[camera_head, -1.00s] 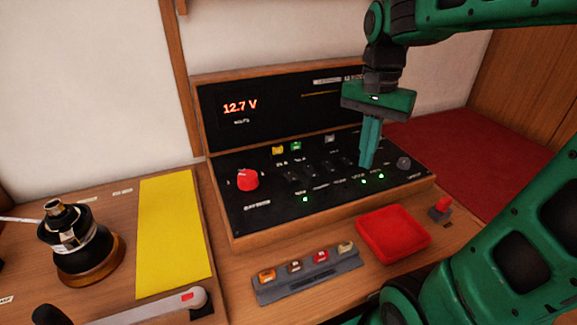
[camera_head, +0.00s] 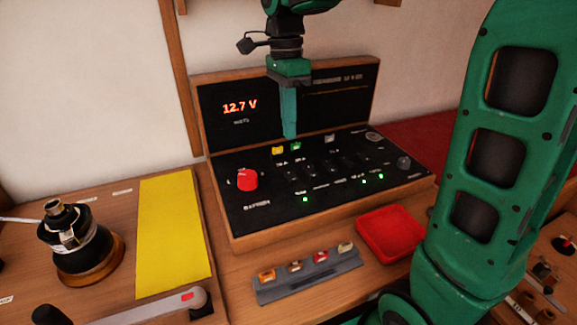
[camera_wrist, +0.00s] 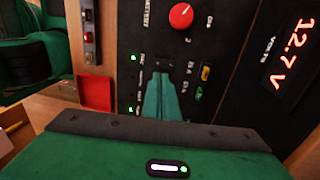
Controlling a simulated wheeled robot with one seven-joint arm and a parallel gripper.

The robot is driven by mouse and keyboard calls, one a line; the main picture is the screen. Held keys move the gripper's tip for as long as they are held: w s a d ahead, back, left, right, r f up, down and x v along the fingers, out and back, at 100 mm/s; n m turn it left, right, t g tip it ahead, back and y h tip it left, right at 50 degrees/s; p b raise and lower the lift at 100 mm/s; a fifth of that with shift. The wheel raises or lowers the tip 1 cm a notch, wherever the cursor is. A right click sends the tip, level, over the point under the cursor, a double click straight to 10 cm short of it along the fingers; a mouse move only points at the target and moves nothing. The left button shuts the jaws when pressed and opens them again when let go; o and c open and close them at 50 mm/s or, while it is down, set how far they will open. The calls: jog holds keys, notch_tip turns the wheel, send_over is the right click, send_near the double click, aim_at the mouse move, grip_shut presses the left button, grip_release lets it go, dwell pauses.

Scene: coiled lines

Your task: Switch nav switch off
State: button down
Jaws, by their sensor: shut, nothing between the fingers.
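The black switch panel (camera_head: 275,205) sits in a wooden case, with a row of small black switches (camera_head: 328,168) across its middle. Several green lights glow below the row: one near the left (camera_head: 305,199) and others toward the right. The labels are too small to read, so I cannot tell which switch is nav. My gripper (camera_head: 289,135) is shut and empty, pointing down above the back of the panel, apart from the switches. In the wrist view its closed green fingers (camera_wrist: 160,98) hide part of the switch row.
A red knob (camera_head: 247,179) stands at the panel's left. An upright display (camera_head: 240,107) reads 12.7 V behind it. A red tray (camera_head: 392,232) and a fuse strip (camera_head: 308,275) lie in front. A yellow sheet (camera_head: 172,235) lies left; a red push button shows at far right.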

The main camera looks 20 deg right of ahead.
aim_at(292, 178)
jog(key=f, duration=0.3)
jog(key=s+f, duration=0.1)
jog(key=f, duration=0.6)
jog(key=shift+s+f, duration=0.2)
jog(key=shift+f, duration=0.2)
